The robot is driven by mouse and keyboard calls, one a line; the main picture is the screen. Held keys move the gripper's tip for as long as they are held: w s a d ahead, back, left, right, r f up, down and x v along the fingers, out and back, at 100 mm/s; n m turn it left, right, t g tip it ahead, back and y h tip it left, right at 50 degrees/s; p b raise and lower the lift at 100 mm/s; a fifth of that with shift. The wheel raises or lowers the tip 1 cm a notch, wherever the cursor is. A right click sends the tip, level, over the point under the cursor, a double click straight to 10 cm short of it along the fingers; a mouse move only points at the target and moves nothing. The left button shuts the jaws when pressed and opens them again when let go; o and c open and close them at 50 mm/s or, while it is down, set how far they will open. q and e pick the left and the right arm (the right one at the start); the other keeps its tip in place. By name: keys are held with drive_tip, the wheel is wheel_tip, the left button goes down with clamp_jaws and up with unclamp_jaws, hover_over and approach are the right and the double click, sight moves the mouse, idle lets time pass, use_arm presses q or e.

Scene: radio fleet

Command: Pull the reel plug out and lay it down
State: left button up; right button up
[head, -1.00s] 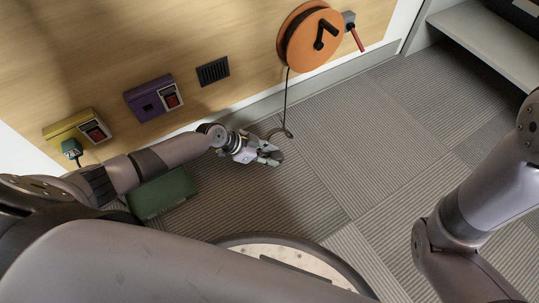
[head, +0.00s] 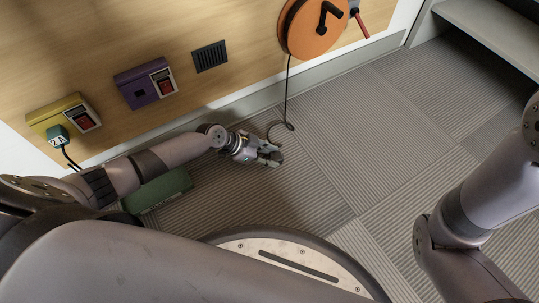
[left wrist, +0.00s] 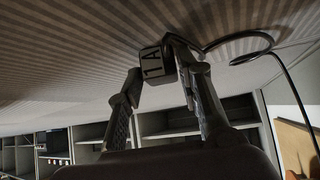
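The reel plug (left wrist: 153,63) is a dark block marked "1A" in the left wrist view. It sits between the fingertips of my left gripper (left wrist: 154,70), which look closed on its sides. A black cable (left wrist: 236,38) curves away from it. In the head view, my left gripper (head: 271,155) is low over the carpet, and the plug is mostly hidden by the fingers. The orange reel (head: 313,28) hangs on the wall, its cable (head: 288,90) running down to a loop near the gripper. My right gripper is out of view.
A purple socket box (head: 146,82) with a red switch has nothing plugged in. A yellow box (head: 66,115) holds a green plug (head: 57,136) marked "2A". A green box (head: 158,192) lies below my left arm. Carpet to the right is clear; a shelf (head: 497,37) stands beyond.

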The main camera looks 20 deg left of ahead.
use_arm(q)
drive_tip(key=o, duration=0.4)
drive_tip(key=shift+a, duration=0.1)
drive_tip(key=v, duration=1.2)
